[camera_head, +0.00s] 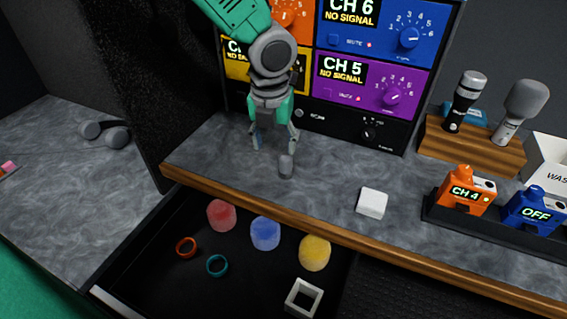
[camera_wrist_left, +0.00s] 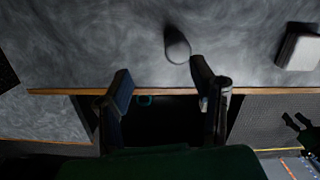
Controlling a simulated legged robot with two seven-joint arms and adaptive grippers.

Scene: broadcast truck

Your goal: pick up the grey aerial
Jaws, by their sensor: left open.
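The grey aerial (camera_head: 286,166) looks like a short, rounded grey stub standing on the counter, in front of the channel panels. It also shows in the left wrist view (camera_wrist_left: 177,47), above and between the fingers in the picture. My left gripper (camera_head: 274,142) is open, with nothing between its fingers. Its fingers point down at the counter, and the aerial is just below and beside the right-hand finger in the head view. I cannot tell if they touch. A dark pronged shape at the right of the wrist view may be my right gripper (camera_wrist_left: 296,122).
An open drawer (camera_head: 130,262) below holds red, blue and yellow knobs, two rings and a white square frame. A white block (camera_head: 372,203) lies right of the aerial. A black rack (camera_head: 470,226) with orange and blue units and a wooden microphone stand (camera_head: 470,148) are further right.

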